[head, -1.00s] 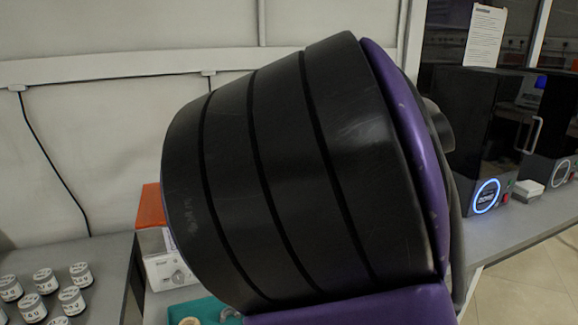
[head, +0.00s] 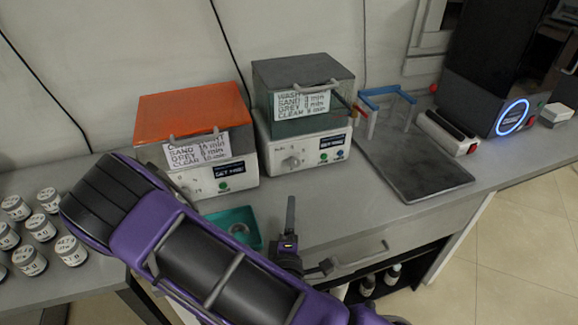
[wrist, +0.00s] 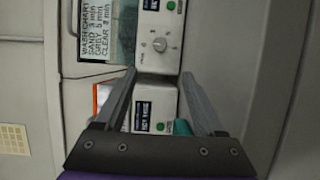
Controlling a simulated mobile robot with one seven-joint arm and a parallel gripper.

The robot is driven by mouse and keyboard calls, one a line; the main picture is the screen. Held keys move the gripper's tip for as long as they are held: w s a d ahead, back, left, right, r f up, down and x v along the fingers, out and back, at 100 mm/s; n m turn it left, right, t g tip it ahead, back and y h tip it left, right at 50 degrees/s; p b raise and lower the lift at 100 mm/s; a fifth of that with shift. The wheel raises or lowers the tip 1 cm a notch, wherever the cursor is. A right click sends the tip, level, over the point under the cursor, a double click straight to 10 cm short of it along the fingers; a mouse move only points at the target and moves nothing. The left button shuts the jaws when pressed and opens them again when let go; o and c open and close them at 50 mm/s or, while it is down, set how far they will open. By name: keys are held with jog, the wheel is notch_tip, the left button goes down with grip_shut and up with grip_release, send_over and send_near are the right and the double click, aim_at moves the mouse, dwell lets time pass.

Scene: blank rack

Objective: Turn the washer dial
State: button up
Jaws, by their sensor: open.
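The washer (head: 310,127), a white unit with a grey-green lid and a wash-time label, stands at the back of the counter. Its round dial (head: 291,162) is on the left of its front panel. The dial also shows in the wrist view (wrist: 160,45), just beyond the fingertips and roughly centred between them. My gripper (head: 309,233) is open and empty, in front of the washer and apart from the dial. Its two fingers show spread in the wrist view (wrist: 159,74).
An orange-lidded unit (head: 190,106) with a similar dial stands left of the washer. A teal tray (head: 215,216) lies in front of it, partly behind my arm. A dark mat (head: 420,168) and blue-handled rack (head: 385,92) are at right. Several jars (head: 40,228) stand at left.

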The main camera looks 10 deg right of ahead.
aim_at(294, 165)
jog(key=shift+w+d+f+b, duration=0.1)
jog(key=shift+w+f+b, duration=0.15)
jog(key=shift+w+b, duration=0.4)
jog(key=w+d, duration=0.1)
jog(key=w, duration=0.4)
jog(key=w+d+b, duration=0.1)
jog(key=w, duration=0.4)
jog(key=w+d+b, duration=0.1)
jog(key=w, duration=0.4)
jog(key=shift+w+d+r, duration=0.1)
jog(key=shift+w+r, duration=0.15)
jog(key=shift+w, duration=0.1)
grip_shut()
